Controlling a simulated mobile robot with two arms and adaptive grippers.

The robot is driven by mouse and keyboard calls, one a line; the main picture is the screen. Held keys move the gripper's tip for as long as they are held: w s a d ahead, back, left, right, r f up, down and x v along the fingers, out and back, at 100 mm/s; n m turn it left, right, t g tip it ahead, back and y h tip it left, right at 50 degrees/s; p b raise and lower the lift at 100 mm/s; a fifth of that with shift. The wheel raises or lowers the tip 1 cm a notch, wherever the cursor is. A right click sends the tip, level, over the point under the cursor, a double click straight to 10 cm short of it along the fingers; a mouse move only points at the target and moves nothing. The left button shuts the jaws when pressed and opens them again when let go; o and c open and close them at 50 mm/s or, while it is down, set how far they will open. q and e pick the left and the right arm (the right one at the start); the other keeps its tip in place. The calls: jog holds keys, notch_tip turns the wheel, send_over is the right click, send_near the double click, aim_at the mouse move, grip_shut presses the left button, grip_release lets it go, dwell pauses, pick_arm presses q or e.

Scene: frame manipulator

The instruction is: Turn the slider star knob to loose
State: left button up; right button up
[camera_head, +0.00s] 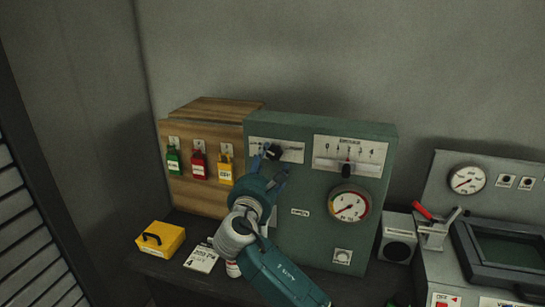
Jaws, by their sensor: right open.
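A green control box (320,240) stands on the dark bench. A black knob (273,152) sits on the white label plate at its upper left; the plate's lettering is too small to read. A wide plate with a scale from 0 to 4 (350,151) is to the right, with a black slider handle (347,170) below it. My right gripper (272,165) is open, its fingers pointing up at the left knob, one on each side of its lower part. I cannot tell whether they touch it. My left gripper is not in view.
A wooden box (200,195) with green, red and yellow padlocks stands left of the green box. A yellow case (160,239) and a white card (201,258) lie in front. A round gauge (349,204) is on the green box. A grey console (480,187) with a red-handled lever (424,211) stands right.

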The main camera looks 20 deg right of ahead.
aim_at(274, 154)
jog(key=v, duration=0.6)
jog(key=shift+s, duration=0.35)
jog(key=w+d+m+b, duration=0.1)
jog(key=w+m+b, duration=0.2)
jog(key=m, duration=0.4)
jog(key=w+d+m+b, duration=0.2)
jog(key=w+m+b, duration=0.1)
jog(key=m, duration=0.5)
jog(key=w+d+m+b, duration=0.2)
jog(key=w+m+b, duration=0.1)
jog(key=m+b, duration=0.2)
jog(key=shift+w+m+g+h, duration=0.2)
jog(key=shift+m+g+h, duration=0.15)
jog(key=shift+m, duration=1.05)
jog(key=shift+w+d, duration=0.2)
jog(key=shift+w, duration=0.25)
